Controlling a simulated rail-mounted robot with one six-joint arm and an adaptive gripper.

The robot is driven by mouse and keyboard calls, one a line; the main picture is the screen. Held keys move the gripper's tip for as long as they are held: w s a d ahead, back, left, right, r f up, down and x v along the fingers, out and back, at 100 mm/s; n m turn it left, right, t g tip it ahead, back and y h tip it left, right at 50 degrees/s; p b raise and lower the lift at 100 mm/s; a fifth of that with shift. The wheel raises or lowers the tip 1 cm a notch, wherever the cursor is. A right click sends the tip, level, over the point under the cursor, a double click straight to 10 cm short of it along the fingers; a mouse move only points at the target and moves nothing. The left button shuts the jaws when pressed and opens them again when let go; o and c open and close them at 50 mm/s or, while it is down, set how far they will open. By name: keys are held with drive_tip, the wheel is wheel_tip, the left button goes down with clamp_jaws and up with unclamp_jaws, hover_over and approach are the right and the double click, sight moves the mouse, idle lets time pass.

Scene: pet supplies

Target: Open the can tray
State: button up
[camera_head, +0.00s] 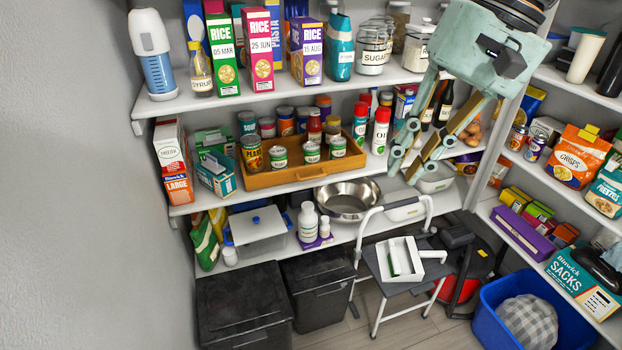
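The can tray (272,180) is a shallow light-brown wooden tray on the middle shelf. It has a small slot or handle at its front middle. Green-and-white cans and a taller yellow-red can stand in it, with more jars and cans close behind. Whether the tray is pulled forward at all, I cannot tell. My gripper (404,170) comes in from the upper right, fingers pointing down and left. It is open and empty, to the right of the tray and apart from it. The fingers hide part of the middle shelf.
Red-and-white bottles (381,131) stand between the tray and my gripper. A teal box (216,174) is left of the tray. A steel bowl (346,199) sits on the shelf below. A folding step stool (400,268) with a white caddy stands in front.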

drive_tip(key=w+a+f+m+g+y, duration=0.15)
drive_tip(key=w+f, duration=0.25)
drive_tip(key=w, duration=0.5)
drive_tip(key=w+a+f+y+b, duration=0.15)
drive_tip(key=w+f, duration=0.25)
drive_tip(key=w, duration=0.4)
drive_tip(key=w+a+f+m+g+y, duration=0.1)
drive_tip(key=w+a+f+y, duration=0.25)
drive_tip(key=w, duration=0.55)
drive_tip(key=w+f+y, duration=0.2)
drive_tip(key=w+f, duration=0.8)
drive_tip(key=m+t+y, duration=0.1)
drive_tip(key=m+y, duration=0.1)
drive_tip(key=y, duration=0.1)
approach(316, 177)
drive_tip(key=d, duration=0.2)
drive_tip(key=shift+r+b, duration=0.3)
drive_tip(key=shift+b, duration=0.1)
drive_tip(key=shift+a, duration=0.25)
drive_tip(key=shift+b+x, duration=0.8)
drive_tip(key=shift+x, duration=5.9)
drive_tip(key=shift+w, duration=0.1)
